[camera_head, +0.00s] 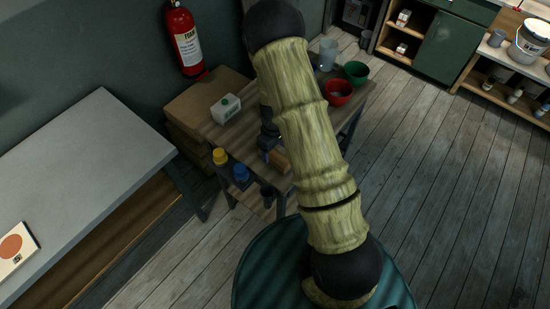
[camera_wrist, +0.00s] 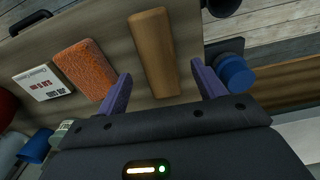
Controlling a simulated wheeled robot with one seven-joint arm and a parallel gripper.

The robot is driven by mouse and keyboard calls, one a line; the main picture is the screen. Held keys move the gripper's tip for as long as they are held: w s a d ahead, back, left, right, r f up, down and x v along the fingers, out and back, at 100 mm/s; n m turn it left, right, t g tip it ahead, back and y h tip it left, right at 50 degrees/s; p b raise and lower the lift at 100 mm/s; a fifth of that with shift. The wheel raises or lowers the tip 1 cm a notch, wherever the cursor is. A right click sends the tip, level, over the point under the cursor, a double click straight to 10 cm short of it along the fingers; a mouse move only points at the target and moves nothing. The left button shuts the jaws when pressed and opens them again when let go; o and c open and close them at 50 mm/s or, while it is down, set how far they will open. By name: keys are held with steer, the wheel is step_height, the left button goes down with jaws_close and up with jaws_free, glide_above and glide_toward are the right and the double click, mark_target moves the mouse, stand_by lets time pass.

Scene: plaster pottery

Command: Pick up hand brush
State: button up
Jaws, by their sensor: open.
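A long brown wooden block, which looks like the hand brush (camera_wrist: 153,52), lies on the small wooden table, seen in the wrist view. Any bristles are hidden. In the head view the brown wooden piece (camera_head: 279,161) lies near the table's front edge, partly behind my arm. My gripper (camera_wrist: 161,75) is open, with its two purple fingers on either side of the brush's near part. Gaps show between the brush and both fingers. I cannot tell how high the fingertips are above the tabletop.
An orange sponge (camera_wrist: 85,68) and a white box (camera_wrist: 42,83) lie left of the brush in the wrist view. A blue-capped bottle (camera_wrist: 236,73) stands close to the right finger. Red (camera_head: 338,92) and green (camera_head: 355,71) bowls and a white carton (camera_head: 226,108) stand on the table.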

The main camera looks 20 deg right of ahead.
mark_target(275, 155)
steer(key=shift+d+f+p, duration=0.1)
steer(key=shift+f+p, duration=0.65)
steer(key=shift+f, duration=1.4)
steer(key=c, duration=1.1)
step_height(275, 155, up, 10)
steer(key=shift+r+b, duration=0.1)
steer(key=shift+b, duration=1.15)
